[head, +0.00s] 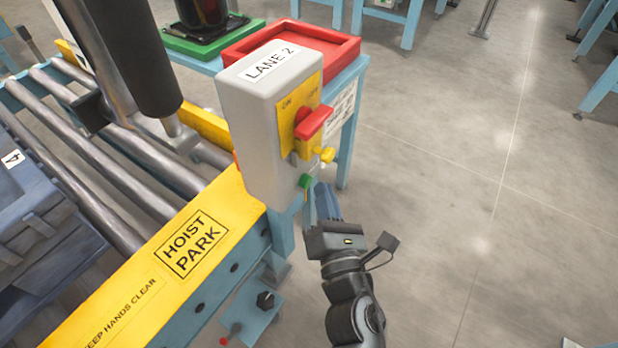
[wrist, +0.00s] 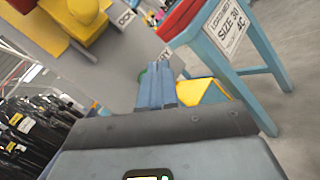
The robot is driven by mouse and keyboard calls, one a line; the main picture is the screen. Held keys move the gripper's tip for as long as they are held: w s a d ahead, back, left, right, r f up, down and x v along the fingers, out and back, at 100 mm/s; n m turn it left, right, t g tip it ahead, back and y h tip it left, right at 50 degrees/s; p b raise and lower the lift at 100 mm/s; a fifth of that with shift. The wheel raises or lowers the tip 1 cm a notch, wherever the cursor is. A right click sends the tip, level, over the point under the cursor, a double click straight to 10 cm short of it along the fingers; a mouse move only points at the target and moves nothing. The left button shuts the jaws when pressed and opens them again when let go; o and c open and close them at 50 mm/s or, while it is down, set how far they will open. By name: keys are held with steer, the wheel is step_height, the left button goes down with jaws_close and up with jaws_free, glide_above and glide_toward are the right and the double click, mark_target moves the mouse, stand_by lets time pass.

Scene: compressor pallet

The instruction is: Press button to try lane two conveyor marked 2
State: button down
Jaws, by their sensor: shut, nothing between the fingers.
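A grey control box (head: 262,130) labelled LANE 2 stands at the end of the roller conveyor (head: 110,150). Its face has a yellow plate with ON and OFF lettering, a red switch handle (head: 315,122) and a yellow knob (head: 327,154). A small green button (head: 305,181) sits low on the face. My gripper (head: 322,190) is shut and empty, its blue fingertips just below and right of the green button. In the wrist view the fingers (wrist: 158,82) partly cover a green bit by the grey box (wrist: 115,65). I cannot tell whether they touch the button.
A yellow HOIST PARK rail (head: 190,245) runs along the conveyor's near side. A red tray (head: 300,50) lies on a blue stand behind the box. A dark crate (head: 35,210) sits on the rollers at left.

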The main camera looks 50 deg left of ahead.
steer(key=shift+w+d, duration=0.1)
steer(key=shift+w+d+p, duration=0.2)
steer(key=shift+d+p, duration=0.25)
steer(key=shift+d, duration=0.35)
steer(key=shift+w+d+p, duration=0.15)
steer(key=shift+d+p, duration=0.35)
steer(key=shift+d, duration=0.35)
steer(key=shift+w+d+p, duration=0.2)
steer(key=shift+d+p, duration=0.25)
steer(key=shift+d, duration=0.35)
